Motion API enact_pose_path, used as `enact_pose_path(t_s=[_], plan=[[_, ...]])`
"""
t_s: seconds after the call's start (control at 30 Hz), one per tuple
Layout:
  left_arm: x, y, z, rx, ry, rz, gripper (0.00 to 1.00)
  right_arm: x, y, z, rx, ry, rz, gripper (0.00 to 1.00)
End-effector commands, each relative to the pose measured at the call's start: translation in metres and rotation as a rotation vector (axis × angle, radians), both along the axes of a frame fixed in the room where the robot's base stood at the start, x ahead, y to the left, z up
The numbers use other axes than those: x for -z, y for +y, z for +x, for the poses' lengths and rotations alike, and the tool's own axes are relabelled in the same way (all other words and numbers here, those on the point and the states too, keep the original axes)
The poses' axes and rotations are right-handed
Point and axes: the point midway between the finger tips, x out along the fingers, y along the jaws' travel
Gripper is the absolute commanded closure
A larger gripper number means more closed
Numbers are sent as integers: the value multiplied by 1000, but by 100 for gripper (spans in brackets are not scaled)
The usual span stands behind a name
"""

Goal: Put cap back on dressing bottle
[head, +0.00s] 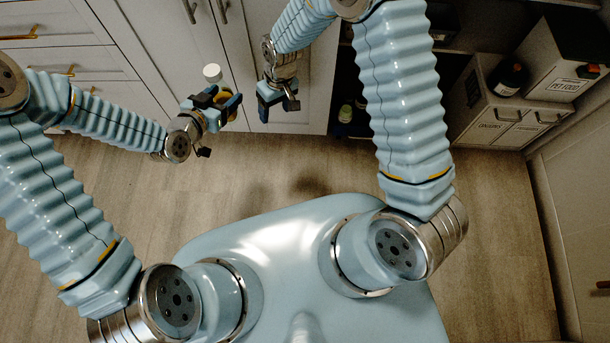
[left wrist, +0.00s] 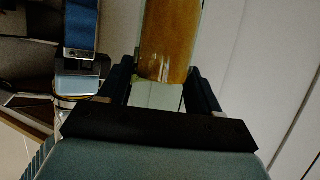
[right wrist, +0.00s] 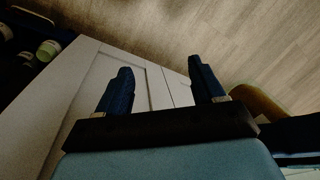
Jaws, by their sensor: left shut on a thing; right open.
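The dressing bottle, amber with a clear lower end, is between the fingers of my left gripper (head: 220,103), which is shut on it. The bottle (left wrist: 168,45) fills the top middle of the left wrist view, and its edge shows at the lower right of the right wrist view (right wrist: 262,100). A white cap (head: 212,73) shows just above the left gripper in the head view; I cannot tell whether it is seated on the bottle. My right gripper (head: 277,103) is open and empty, a short way right of the bottle. Its spread fingers show in the right wrist view (right wrist: 164,92).
Pale cabinet doors (head: 170,45) stand close behind both grippers. A dark low shelf holds bottles with light caps (head: 345,113). The wooden floor (head: 260,170) is clear.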

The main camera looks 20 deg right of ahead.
Motion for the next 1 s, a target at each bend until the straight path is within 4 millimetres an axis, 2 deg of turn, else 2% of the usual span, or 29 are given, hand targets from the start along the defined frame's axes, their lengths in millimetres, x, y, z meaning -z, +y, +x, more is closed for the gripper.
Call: enact_pose_path(t_s=[0.03,0.13,0.2,0.3,0.4,0.57,0.87,0.93,1.0], plan=[[-1,0,0,0,-2,-1,100,30,-11,-27,60,27,31,32],[-1,0,0,0,-2,-1,100,71,-21,-75,186,42,96,32],[-1,0,0,0,-2,-1,100,87,-25,-107,265,49,133,32],[-1,0,0,0,-2,-1,100,98,-27,-143,363,52,171,32],[-1,0,0,0,-2,-1,100,101,-28,-166,429,51,195,32],[-1,0,0,0,-2,-1,100,101,-28,-180,475,46,211,32],[-2,0,1,-2,-4,-2,100,101,-29,-181,477,44,211,32],[-3,5,3,-25,-2,-4,100,101,-29,-181,477,44,211,32],[-4,18,8,-89,2,-7,100,101,-29,-181,476,44,211,32]])
